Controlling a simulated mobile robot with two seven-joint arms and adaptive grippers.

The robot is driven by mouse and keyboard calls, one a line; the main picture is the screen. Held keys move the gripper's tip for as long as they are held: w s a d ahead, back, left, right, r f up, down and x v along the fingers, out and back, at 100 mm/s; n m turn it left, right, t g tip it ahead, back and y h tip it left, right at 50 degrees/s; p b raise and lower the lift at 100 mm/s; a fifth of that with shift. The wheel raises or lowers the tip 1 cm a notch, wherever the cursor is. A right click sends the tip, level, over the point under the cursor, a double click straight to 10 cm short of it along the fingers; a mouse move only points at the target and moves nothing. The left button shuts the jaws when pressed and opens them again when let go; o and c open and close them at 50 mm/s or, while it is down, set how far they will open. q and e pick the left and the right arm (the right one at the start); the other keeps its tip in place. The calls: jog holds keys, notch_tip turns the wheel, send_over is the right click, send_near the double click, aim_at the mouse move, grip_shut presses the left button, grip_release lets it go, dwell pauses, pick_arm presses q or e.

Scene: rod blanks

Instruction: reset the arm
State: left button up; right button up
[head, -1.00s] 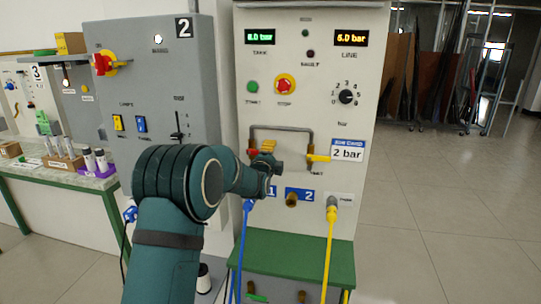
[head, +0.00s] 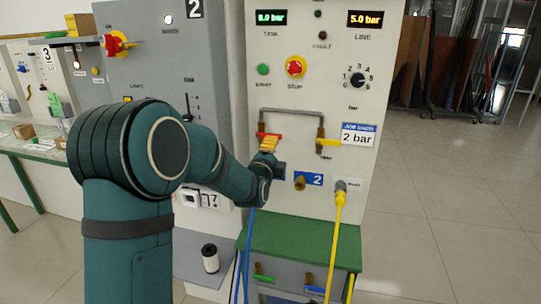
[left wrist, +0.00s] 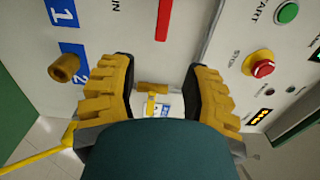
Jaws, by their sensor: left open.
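My left gripper (head: 268,146) is in front of the white panel (head: 345,205), just below the red valve handle (head: 269,136) in the head view. Its yellow fingers are spread apart in the left wrist view (left wrist: 159,66), with nothing held between them. A brass fitting (left wrist: 153,87) shows in the gap, farther off. The red handle (left wrist: 163,20) lies beyond the fingertips there. Whether the fingers touch the panel cannot be told. My left arm (head: 125,205) fills the lower left of the head view. My right gripper is not in view.
The yellow valve handle (head: 328,142), brass port 2 (head: 300,183) and yellow hose (head: 336,240) are right of the gripper. A green ledge (head: 310,242) juts out below. A grey cabinet (head: 150,75) stands left. The floor at right (head: 450,210) is clear.

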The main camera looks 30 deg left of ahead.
pick_arm(q)
jog(key=shift+s+d, duration=0.2)
jog(key=shift+s, duration=0.5)
jog(key=s+d+f+n+g+h, duration=0.15)
jog(key=d+f, duration=0.25)
jog(key=f, duration=0.4)
jog(key=s+d+f+n+g+h, duration=0.1)
jog(key=s+d+f+n+g, duration=0.2)
jog(key=f, duration=0.5)
jog(key=s+d+f+n+g+h, duration=0.2)
jog(key=s+d+f+n, duration=0.15)
jog(key=f, duration=0.55)
jog(key=s+d+f+n+g+h, duration=0.2)
jog(key=s+d+f+n+g, duration=0.2)
jog(key=s, duration=0.7)
jog(key=s+d+f+n+g+h, duration=0.1)
jog(key=s+d+f+n+g, duration=0.4)
jog(key=s+d+f, duration=0.4)
jog(key=shift+s+d+f+h, duration=0.35)
jog(key=shift+s+f, duration=0.35)
jog(key=shift+s, duration=0.2)
